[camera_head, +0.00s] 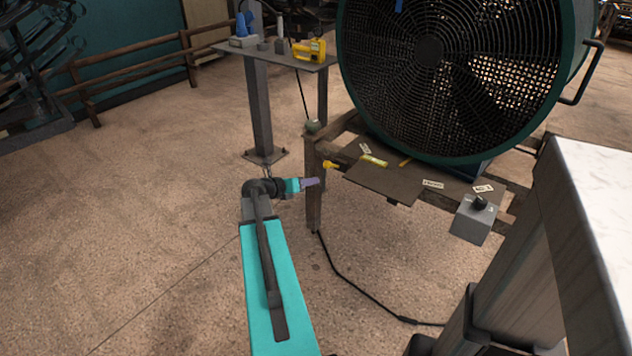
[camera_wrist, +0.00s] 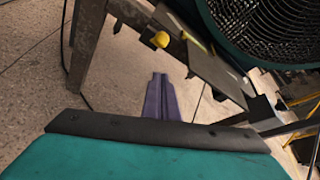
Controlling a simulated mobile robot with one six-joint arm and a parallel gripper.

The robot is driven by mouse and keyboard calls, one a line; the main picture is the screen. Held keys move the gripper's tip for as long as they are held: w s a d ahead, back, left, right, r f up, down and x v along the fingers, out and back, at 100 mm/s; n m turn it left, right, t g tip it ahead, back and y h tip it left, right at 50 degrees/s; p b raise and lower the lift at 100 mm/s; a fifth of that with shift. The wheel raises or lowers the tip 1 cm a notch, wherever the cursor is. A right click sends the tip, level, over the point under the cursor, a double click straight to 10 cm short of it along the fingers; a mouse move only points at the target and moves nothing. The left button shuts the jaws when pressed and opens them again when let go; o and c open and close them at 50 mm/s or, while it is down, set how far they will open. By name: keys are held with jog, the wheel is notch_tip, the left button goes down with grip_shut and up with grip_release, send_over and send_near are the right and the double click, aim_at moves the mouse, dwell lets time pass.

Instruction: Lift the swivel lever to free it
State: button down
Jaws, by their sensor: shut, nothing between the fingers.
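A small yellow knob (camera_head: 330,164), which looks like the end of the swivel lever, sticks out from the left edge of the low bench under the big fan. It also shows in the wrist view (camera_wrist: 160,40), at the bench edge above and ahead of my fingers. The rest of the lever is hard to make out. My gripper (camera_head: 317,181) has purple fingers that are shut and empty, beside the bench's left leg. In the wrist view the closed fingers (camera_wrist: 161,78) point toward the bench, apart from the knob.
The big fan (camera_head: 430,50) stands on the bench, above a dark flat plate (camera_head: 385,183) and a yellow-green piece (camera_head: 374,160). A grey box with a black knob (camera_head: 472,222) is at the right. A bench leg (camera_head: 314,195) stands close to my fingers. A black cable (camera_head: 350,285) lies on the floor.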

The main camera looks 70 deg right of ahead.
jog(key=shift+w+a+r, duration=0.2)
jog(key=shift+a+r, duration=0.05)
jog(key=shift+a, duration=0.15)
jog(key=w+a+f+m+t+y, duration=0.1)
jog(key=w+a+f+m+y, duration=0.2)
jog(key=a+f, duration=0.65)
jog(key=w+a+f+m+t+y, duration=0.15)
jog(key=w+a+f, duration=0.45)
jog(key=a, duration=0.6)
jog(key=w+a+f+m+t+y, duration=0.1)
jog(key=w+a+f+m, duration=0.25)
jog(key=a+f, duration=0.65)
jog(key=s+a+f+m+y, duration=0.2)
jog(key=s+a+f+m, duration=0.1)
jog(key=a, duration=0.9)
jog(key=s+a+f+m+g+y, duration=0.1)
jog(key=s+a+f+m, duration=0.3)
jog(key=a, duration=0.8)
jog(key=s+a+f+m+g+y, duration=0.1)
jog(key=s+a+f+m+y, duration=0.2)
jog(key=a, duration=0.9)
jog(key=s+f+m, duration=0.1)
jog(key=s+f, duration=0.1)
jog(key=s, duration=0.1)
jog(key=shift+s+a+f, duration=0.2)
jog(key=shift+s, duration=0.2)
jog(key=shift+g+y, duration=0.25)
